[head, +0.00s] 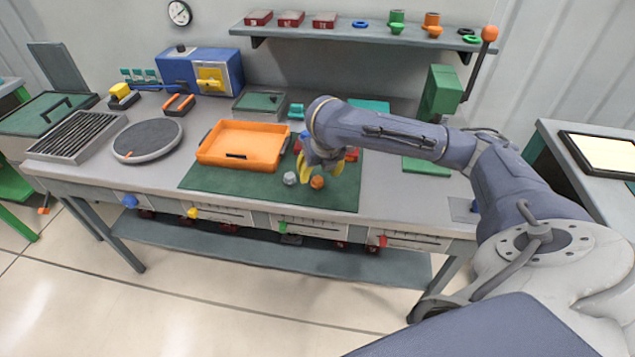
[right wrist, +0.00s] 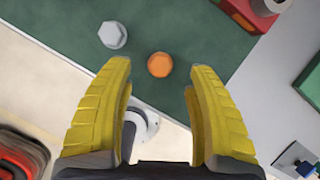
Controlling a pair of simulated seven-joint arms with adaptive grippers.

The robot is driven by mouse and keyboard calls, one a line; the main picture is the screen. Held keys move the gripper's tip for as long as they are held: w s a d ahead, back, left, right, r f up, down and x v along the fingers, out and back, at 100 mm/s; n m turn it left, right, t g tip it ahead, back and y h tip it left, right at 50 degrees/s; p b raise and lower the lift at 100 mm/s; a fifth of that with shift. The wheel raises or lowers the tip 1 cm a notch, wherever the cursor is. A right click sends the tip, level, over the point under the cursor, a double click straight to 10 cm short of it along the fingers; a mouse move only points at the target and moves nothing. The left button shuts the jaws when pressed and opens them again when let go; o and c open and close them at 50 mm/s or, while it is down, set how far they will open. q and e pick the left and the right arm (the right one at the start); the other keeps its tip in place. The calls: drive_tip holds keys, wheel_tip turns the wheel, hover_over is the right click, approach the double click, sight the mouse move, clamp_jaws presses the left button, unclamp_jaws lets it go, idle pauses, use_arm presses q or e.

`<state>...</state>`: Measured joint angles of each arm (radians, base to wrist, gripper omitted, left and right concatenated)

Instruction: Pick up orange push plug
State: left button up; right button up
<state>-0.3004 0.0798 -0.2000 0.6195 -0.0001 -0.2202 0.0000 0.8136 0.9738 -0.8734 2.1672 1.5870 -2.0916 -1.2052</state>
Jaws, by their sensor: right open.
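The orange push plug (head: 317,182) sits on the green mat (head: 219,178) near its front edge. In the right wrist view the plug (right wrist: 160,65) is a round orange cap, just beyond the fingertips and roughly centred between them. My right gripper (head: 320,170) has yellow fingers, is open and empty, and hangs over the mat close to the plug. In the right wrist view its two fingers (right wrist: 157,78) stand wide apart. My left gripper is not in view.
A grey hex-headed piece (head: 290,178) lies on the mat just left of the plug; it also shows in the right wrist view (right wrist: 113,35). An orange tray (head: 243,145) stands further left. A red object with a grey knob (right wrist: 250,10) is near the gripper.

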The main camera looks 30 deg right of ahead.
sight(317, 179)
drive_tip(key=shift+x, duration=2.85)
drive_tip(key=shift+o, duration=0.2)
drive_tip(key=shift+s, duration=0.1)
drive_tip(key=c, duration=1.1)
